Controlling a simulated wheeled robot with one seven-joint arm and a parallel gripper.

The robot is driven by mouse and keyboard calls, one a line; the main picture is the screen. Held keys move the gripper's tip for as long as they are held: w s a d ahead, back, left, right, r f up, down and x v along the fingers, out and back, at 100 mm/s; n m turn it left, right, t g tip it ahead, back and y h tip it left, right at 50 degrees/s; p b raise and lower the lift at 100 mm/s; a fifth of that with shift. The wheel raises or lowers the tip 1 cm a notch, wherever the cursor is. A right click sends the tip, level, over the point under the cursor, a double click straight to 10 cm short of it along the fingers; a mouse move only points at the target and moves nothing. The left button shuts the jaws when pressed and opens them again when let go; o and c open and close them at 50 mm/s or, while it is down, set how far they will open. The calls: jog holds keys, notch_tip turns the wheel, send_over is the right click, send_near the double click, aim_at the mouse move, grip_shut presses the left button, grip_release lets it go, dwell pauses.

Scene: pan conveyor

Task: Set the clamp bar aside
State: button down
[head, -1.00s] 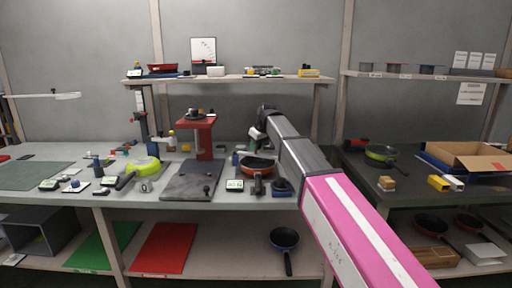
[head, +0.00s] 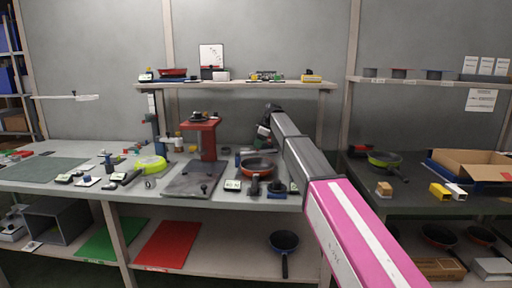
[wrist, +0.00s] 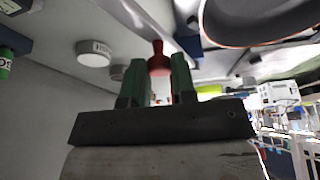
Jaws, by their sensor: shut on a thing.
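In the wrist view my gripper (wrist: 158,75) has its dark green fingers closed around a red knob-like handle (wrist: 158,59). I take this to be part of the clamp bar; its full shape cannot be made out. In the head view my gripper (head: 263,133) is small and partly hidden behind my arm, above the back of the grey workbench (head: 130,202). What it holds is too small to tell there. An orange-rimmed pan (head: 257,167) sits on the bench below and in front of it, and its dark underside or rim also shows in the wrist view (wrist: 255,22).
A red press-like stand (head: 202,140) stands left of the pan, behind a dark plate (head: 194,180). A lime pan (head: 151,164) lies further left. A shelf (head: 235,85) with small items runs above. A green mat (head: 45,169) lies at the far left, with clear room on it.

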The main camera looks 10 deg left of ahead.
jog(key=shift+w+a+n+g, duration=0.3)
jog(key=shift+w+a+n, duration=0.15)
jog(key=shift+w+n, duration=0.3)
jog(key=shift+w+a+n+g, duration=0.3)
jog(key=shift+w+a+n, duration=0.2)
jog(key=shift+n, duration=0.45)
jog(key=shift+w, duration=0.1)
jog(key=c, duration=0.9)
grip_release()
jog(key=shift+c, duration=0.2)
jog(key=shift+h, duration=0.3)
jog(key=s+v, duration=0.1)
jog(key=v, duration=0.4)
jog(key=w+d, duration=0.5)
jog(key=d, duration=0.6)
jog(key=shift+w, duration=0.2)
jog(key=shift+d+f, duration=0.1)
jog(key=shift+d, duration=0.05)
